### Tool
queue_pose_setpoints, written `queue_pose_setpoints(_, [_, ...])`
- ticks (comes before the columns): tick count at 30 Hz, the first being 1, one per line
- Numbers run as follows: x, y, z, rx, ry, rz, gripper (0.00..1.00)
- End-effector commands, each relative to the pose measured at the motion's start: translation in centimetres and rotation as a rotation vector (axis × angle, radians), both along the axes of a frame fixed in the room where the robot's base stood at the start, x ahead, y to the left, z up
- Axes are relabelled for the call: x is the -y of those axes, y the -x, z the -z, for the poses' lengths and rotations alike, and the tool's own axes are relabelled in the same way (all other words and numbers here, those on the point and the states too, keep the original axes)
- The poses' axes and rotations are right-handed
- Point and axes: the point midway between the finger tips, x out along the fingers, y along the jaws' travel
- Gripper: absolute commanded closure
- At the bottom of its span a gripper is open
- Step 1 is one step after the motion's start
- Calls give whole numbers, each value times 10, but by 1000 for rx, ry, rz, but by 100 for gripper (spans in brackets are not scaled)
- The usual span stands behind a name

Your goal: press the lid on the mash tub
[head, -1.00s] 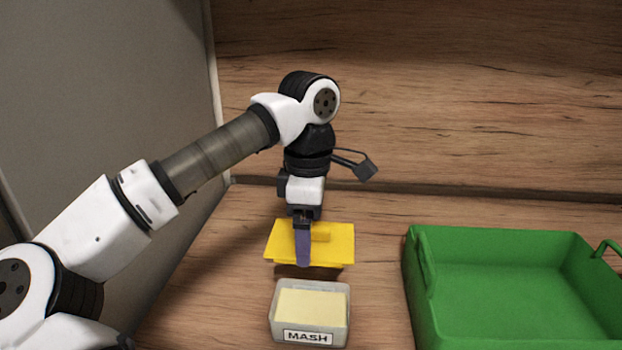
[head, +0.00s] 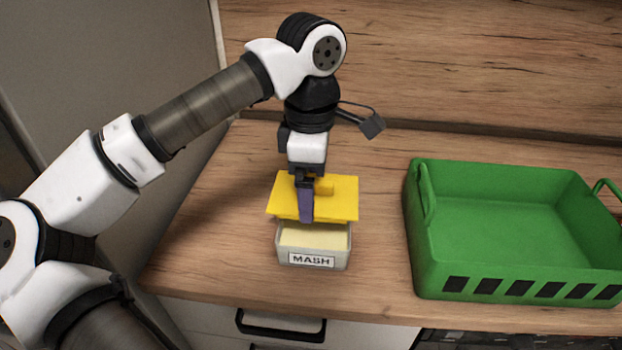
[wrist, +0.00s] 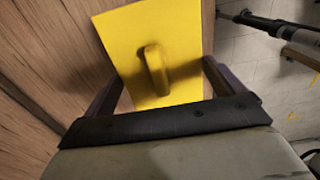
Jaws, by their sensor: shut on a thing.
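The yellow lid (head: 340,203) is a flat plate with a raised bar handle (head: 324,187). My gripper (head: 306,214) is shut on the lid and holds it up; its jaws point down. The mash tub (head: 284,256), a grey box with a MASH label and pale yellow filling, stands upright on the counter. In the head view the lid overlaps the tub's rear part, and filling shows in front of it. The lid appears above the rim, not seated. In the wrist view the lid (wrist: 125,40) and its handle (wrist: 157,70) lie beyond the fingers; the tub is hidden.
A green crate (head: 430,262) with handles stands on the wooden counter to the right, apart from the tub. A grey panel (head: 120,70) rises at the left. The counter's front edge and a drawer handle (head: 281,327) lie below the tub. Clear counter separates tub and crate.

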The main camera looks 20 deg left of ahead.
Motion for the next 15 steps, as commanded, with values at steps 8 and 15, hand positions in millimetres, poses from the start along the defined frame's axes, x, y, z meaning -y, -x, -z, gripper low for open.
queue_pose_setpoints(8, [0, 0, 31, 0, 0, 1, 28])
queue_pose_setpoints(15, [0, 0, 55, -1, 1, 1, 28])
